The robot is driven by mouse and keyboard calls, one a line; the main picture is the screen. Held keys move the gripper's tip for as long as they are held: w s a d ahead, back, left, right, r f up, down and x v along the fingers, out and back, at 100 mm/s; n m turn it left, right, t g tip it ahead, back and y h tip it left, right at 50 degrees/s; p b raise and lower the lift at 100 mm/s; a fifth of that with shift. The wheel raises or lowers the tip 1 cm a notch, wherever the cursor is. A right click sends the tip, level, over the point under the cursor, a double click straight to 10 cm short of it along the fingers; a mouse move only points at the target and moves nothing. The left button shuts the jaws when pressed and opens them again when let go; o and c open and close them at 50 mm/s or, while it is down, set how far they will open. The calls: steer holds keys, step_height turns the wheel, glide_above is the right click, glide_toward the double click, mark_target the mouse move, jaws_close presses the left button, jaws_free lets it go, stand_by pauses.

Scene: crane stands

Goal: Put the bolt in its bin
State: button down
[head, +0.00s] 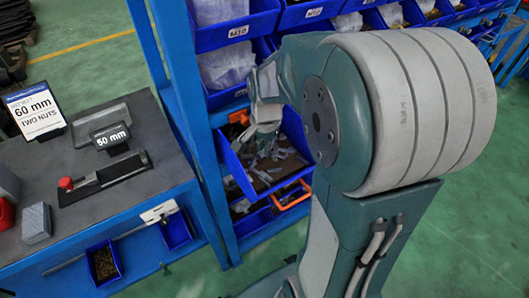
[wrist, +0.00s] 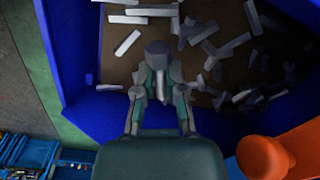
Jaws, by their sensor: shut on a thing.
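My gripper (wrist: 160,88) is shut on a bolt (wrist: 158,48). In the wrist view the bolt's grey hex head points away from me and its shank lies between the fingers. In the head view my gripper (head: 262,128) is above an open blue bin (head: 235,168) on the blue rack, and I cannot make out the bolt clearly there. The bin's blue wall (wrist: 62,45) also shows in the wrist view. Several loose light-grey pieces (wrist: 232,45) lie on its brown floor, below the bolt. My arm hides part of the bin's right side in the head view.
Labelled blue bins, one marked M10 (head: 238,31), stand on the shelves above. An orange handle (head: 292,196) is by the bin's lower edge. A grey workbench (head: 110,200) with a 60 mm sign (head: 36,108) and a 50 mm gauge (head: 112,136) stands to the left.

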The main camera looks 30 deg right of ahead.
mark_target(266, 161)
step_height(266, 161, down, 3)
steer(key=shift+r, duration=0.1)
steer(key=shift+d+f, duration=0.25)
steer(key=shift+f, duration=0.05)
steer(key=shift+d, duration=0.45)
steer(key=c, duration=0.7)
jaws_free()
steer(key=shift+a+f, duration=0.1)
steer(key=shift+a, duration=0.4)
steer(key=shift+d, duration=0.1)
